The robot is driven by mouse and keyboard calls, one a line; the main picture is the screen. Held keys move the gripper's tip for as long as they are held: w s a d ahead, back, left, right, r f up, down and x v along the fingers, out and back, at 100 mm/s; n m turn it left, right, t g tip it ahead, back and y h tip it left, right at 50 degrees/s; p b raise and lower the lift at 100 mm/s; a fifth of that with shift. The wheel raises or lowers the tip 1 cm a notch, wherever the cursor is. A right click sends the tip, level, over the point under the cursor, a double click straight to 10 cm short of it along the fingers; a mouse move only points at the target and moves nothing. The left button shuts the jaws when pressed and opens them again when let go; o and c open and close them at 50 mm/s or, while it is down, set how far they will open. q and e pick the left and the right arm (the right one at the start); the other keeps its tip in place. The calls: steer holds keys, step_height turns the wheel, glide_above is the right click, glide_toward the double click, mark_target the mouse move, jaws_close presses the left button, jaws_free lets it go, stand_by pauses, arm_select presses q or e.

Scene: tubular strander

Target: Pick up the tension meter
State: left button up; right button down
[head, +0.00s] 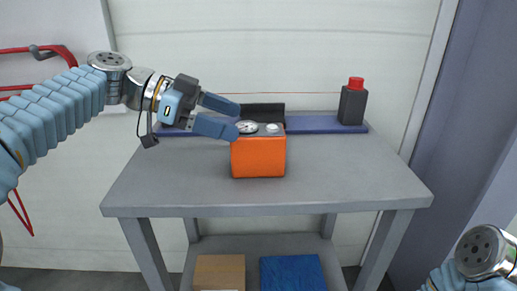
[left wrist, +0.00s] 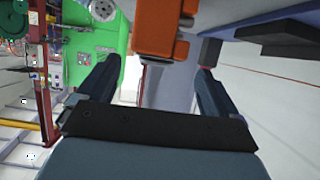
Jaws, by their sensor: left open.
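The tension meter (head: 258,158) appears to be the orange box with round dials on its top, standing upright on the grey table (head: 330,185). A black part shows behind its top. My left gripper (head: 238,120) is open and empty at the upper left of the box, fingers pointing right. One finger overlaps the box's top left edge in the head view; I cannot tell whether they touch. In the left wrist view the orange body (left wrist: 165,25) shows between and beyond the open fingertips (left wrist: 158,68). My right gripper is out of view; only part of that arm shows.
A black bottle with a red cap (head: 352,103) stands at the back right by a blue strip (head: 315,124). A cardboard box (head: 220,270) and a blue box (head: 292,272) sit on the lower shelf. The tabletop's front and right are clear.

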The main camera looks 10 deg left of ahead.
mark_target(252, 129)
arm_select(q)
steer(key=x, duration=0.4)
steer(key=p+x, duration=0.1)
steer(key=x, duration=0.1)
steer(key=shift+s+d+f, duration=0.2)
steer(key=shift+d, duration=0.15)
steer(key=c, duration=1.4)
